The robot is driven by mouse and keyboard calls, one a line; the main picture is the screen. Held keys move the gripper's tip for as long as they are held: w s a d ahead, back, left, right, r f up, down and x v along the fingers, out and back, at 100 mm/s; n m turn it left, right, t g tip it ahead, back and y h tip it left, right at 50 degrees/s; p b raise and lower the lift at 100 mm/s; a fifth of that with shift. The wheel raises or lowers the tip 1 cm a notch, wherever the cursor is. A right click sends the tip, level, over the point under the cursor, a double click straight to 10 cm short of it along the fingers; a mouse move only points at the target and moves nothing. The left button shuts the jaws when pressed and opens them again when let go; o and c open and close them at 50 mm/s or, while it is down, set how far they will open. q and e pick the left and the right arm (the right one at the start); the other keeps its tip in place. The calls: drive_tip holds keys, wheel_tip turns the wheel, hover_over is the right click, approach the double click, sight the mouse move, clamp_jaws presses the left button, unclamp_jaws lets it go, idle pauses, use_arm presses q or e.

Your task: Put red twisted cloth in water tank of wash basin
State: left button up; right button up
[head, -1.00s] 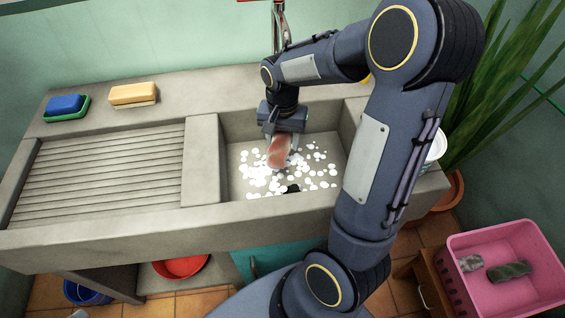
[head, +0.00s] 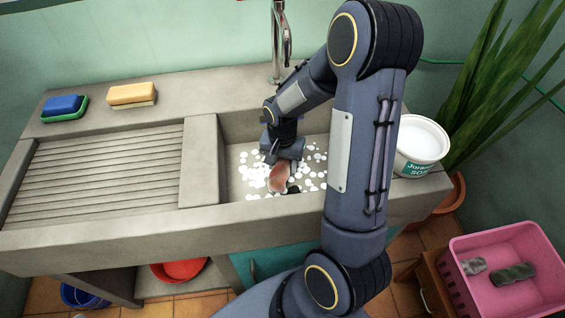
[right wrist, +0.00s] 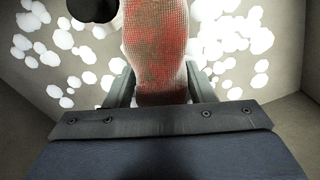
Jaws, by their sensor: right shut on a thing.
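The red twisted cloth (head: 279,177) is inside the water tank (head: 236,212) of the wash basin, low over white foam patches. My right gripper (head: 281,165) reaches down into the tank and is shut on the cloth. In the right wrist view the cloth (right wrist: 156,45) sits between the two fingers (right wrist: 158,85), with foam and a dark round drain around it. Whether the cloth touches the tank floor cannot be told. My left gripper is not in view.
A ribbed washboard (head: 100,168) lies left of the tank. A white soap bucket (head: 421,148) stands at the right. A pink basket (head: 510,270) holds rolled cloths, lower right.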

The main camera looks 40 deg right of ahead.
drive_tip(key=shift+f, duration=0.25)
drive_tip(key=o, duration=1.1)
drive_tip(key=shift+r, duration=0.1)
